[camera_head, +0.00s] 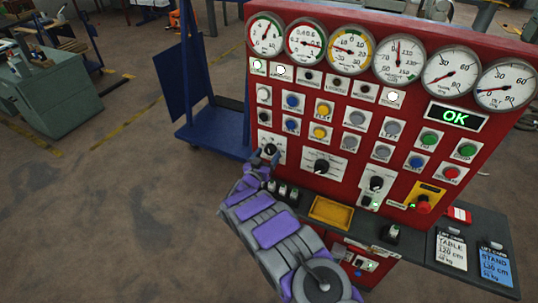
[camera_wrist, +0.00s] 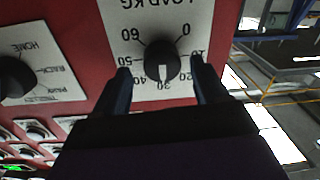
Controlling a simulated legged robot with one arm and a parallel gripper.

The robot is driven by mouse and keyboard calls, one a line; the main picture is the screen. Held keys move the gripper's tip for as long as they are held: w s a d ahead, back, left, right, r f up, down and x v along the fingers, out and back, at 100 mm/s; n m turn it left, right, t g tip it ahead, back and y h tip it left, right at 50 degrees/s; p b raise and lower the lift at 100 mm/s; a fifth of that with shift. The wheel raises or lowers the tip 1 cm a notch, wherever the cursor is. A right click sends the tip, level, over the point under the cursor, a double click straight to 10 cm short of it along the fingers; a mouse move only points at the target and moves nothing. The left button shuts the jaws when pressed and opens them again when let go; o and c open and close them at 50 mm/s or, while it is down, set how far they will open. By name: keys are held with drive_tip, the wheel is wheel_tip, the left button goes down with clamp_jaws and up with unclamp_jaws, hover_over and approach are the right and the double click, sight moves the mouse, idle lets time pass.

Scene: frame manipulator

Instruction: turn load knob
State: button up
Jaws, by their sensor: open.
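The load knob (camera_wrist: 162,58) is a round black dial with a white pointer line, on a white plate (camera_wrist: 196,20) marked "LOAD KG" with numbers from 0 to 60. In the wrist view the plate is upside down and the pointer aims down, near 30. In the head view the knob (camera_head: 270,149) is at the panel's lower left. My gripper (camera_wrist: 165,74) is open, with one dark finger on each side of the knob. Gaps show between the fingers and the knob. The head view also shows my gripper (camera_head: 265,157) right at the plate.
A second black knob (camera_wrist: 14,77), marked HOME, RACK and PARK, is to the left in the wrist view. The red panel (camera_head: 300,190) carries gauges, buttons, a lit OK display (camera_head: 455,116) and a red stop button (camera_head: 422,206). A shelf with a yellow tray (camera_head: 331,211) is below.

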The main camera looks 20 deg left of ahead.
drive_tip(key=shift+w+a+f, duration=0.15)
drive_tip(key=shift+w+a, duration=0.4)
drive_tip(key=shift+w, duration=0.25)
drive_tip(key=shift+d+r, duration=0.2)
drive_tip(key=shift+d, duration=0.55)
drive_tip(key=shift+c, duration=1.4)
drive_tip(key=shift+a, duration=0.45)
drive_tip(key=c, duration=0.5)
drive_tip(key=shift+d+f, duration=0.1)
drive_tip(key=shift+c, duration=1.4)
